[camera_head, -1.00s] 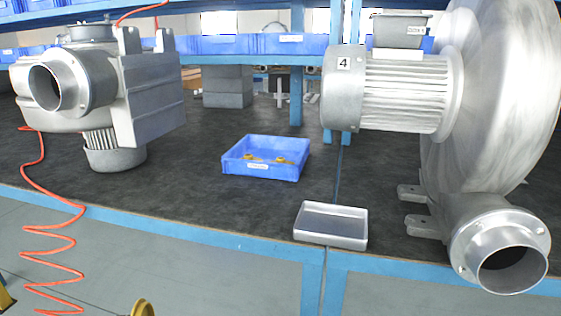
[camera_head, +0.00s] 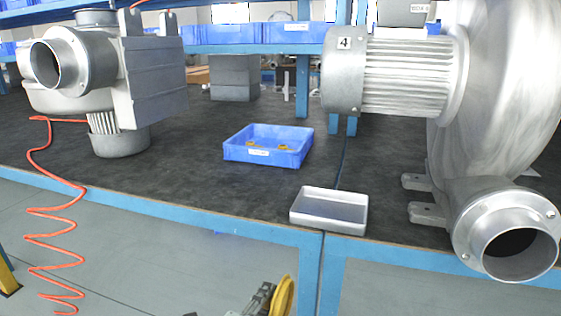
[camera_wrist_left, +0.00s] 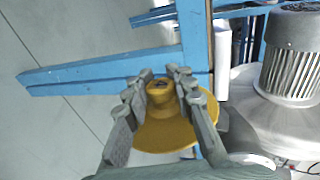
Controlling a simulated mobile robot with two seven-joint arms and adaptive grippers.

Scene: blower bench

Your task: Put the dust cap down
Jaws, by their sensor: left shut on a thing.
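The yellow dust cap (camera_wrist_left: 162,128) is held between the fingers of my left gripper (camera_wrist_left: 163,82) in the left wrist view. The fingers grip its narrow knob, with the wide round flange toward the wrist. In the head view the dust cap (camera_head: 284,300) shows at the bottom edge, in front of and below the bench front, with part of my left gripper (camera_head: 262,300) beside it. The rest of that gripper is cut off by the frame. My right gripper is not in view.
A blue bin (camera_head: 233,153) with small yellow pieces and a shallow silver tray (camera_head: 328,224) stand on the dark bench. A blower with a motor marked 4 (camera_head: 400,80) is at the right, another machine (camera_head: 150,90) at the left. An orange coiled hose (camera_head: 50,212) hangs at left.

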